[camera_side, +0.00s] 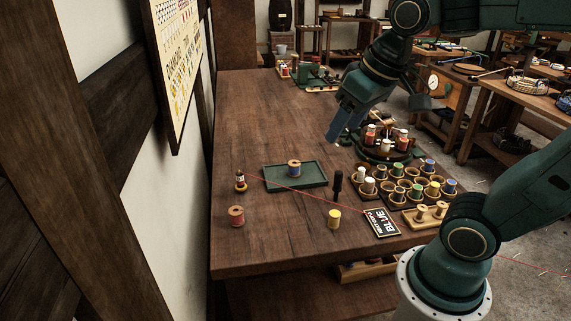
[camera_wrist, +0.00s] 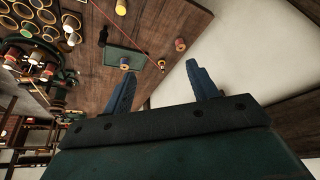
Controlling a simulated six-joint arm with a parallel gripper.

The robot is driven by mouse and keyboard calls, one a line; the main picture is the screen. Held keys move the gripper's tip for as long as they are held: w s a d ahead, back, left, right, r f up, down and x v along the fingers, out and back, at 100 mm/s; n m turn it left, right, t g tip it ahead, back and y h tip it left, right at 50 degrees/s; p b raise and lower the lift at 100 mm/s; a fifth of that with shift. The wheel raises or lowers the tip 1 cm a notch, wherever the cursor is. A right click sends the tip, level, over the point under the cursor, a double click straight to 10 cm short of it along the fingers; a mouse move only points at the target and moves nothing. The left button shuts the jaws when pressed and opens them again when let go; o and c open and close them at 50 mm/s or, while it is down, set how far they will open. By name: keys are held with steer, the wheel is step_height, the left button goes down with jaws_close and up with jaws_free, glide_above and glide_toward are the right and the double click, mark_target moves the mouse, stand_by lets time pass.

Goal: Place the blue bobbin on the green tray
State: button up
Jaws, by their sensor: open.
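The blue bobbin (camera_side: 294,168), blue thread on a wooden spool, stands upright on the green tray (camera_side: 312,184), a shallow dark green rectangle in the middle of the table. In the wrist view the bobbin (camera_wrist: 124,64) sits near the edge of the tray (camera_wrist: 112,55), close to the tip of one finger. My gripper (camera_side: 335,138) is high above the table, up and right of the tray in the side view. It is apart from the bobbin. In the wrist view its blue fingers (camera_wrist: 160,68) are spread with nothing held between them.
A red bobbin (camera_side: 236,217), a small bottle-like figure (camera_side: 240,181) and a yellow bobbin (camera_side: 334,218) stand around the tray. A dark upright tool (camera_side: 338,184), a "BLUE" sign (camera_side: 381,222) and a rack of bobbins (camera_side: 409,199) stand right. A thin red line crosses the table.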

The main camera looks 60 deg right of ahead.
steer(key=s+a+f+n+t, duration=0.1)
steer(key=s+a+f, duration=0.1)
steer(key=s, duration=0.4)
steer(key=shift+s+f+n, duration=0.15)
steer(key=shift+s+n, duration=0.05)
steer(key=shift+n, duration=0.1)
